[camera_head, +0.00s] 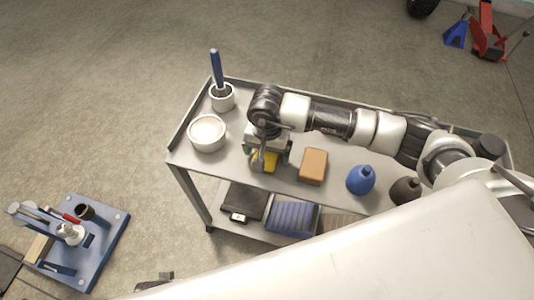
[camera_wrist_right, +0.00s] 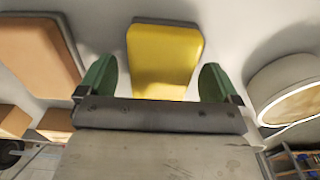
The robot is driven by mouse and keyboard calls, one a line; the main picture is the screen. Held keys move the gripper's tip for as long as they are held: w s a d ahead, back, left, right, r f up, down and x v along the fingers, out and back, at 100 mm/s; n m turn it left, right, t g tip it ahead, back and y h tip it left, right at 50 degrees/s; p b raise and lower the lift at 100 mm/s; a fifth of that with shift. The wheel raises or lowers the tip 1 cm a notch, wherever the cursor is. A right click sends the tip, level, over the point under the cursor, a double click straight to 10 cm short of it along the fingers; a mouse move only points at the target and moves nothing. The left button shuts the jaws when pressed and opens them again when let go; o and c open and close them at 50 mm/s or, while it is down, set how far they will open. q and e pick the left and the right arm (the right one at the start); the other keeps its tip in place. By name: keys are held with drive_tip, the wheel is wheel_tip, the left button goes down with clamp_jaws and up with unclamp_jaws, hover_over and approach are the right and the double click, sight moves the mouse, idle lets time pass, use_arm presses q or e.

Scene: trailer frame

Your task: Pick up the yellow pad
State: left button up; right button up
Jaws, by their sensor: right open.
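The yellow pad (camera_head: 264,162) lies on the top shelf of the grey cart, mostly hidden under my right gripper (camera_head: 268,150) in the head view. In the right wrist view the yellow pad (camera_wrist_right: 165,58) is a rounded block with a dark underside edge, centred between the two green fingers of my right gripper (camera_wrist_right: 156,80). The fingers are apart, one on each side of the pad, with a visible gap to it. The near end of the pad is hidden behind the gripper body. My left gripper is not in view.
An orange-brown block (camera_head: 313,166) lies right of the pad, and a white bowl (camera_head: 207,133) stands to its left. A cup with a blue-handled tool (camera_head: 222,96) stands behind. Blue (camera_head: 361,180) and dark (camera_head: 405,190) bulbs stand further right. The cart has a raised rim (camera_head: 190,115).

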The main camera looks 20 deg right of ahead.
drive_tip(key=shift+f, duration=0.25)
drive_tip(key=c, duration=1)
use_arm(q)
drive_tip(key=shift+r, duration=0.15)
use_arm(e)
drive_tip(key=shift+r, duration=0.1)
wheel_tip(320, 180, up, 4)
drive_tip(key=shift+w+r, duration=0.1)
drive_tip(key=shift+r, duration=0.1)
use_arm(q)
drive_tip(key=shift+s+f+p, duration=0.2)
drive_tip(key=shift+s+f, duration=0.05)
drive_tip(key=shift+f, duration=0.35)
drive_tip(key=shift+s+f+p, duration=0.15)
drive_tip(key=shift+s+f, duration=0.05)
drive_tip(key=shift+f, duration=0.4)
use_arm(e)
drive_tip(key=s+d+r, duration=0.5)
drive_tip(key=d+r, duration=0.1)
drive_tip(key=d, duration=0.4)
drive_tip(key=shift+d+r, duration=0.25)
drive_tip(key=shift+d, duration=0.05)
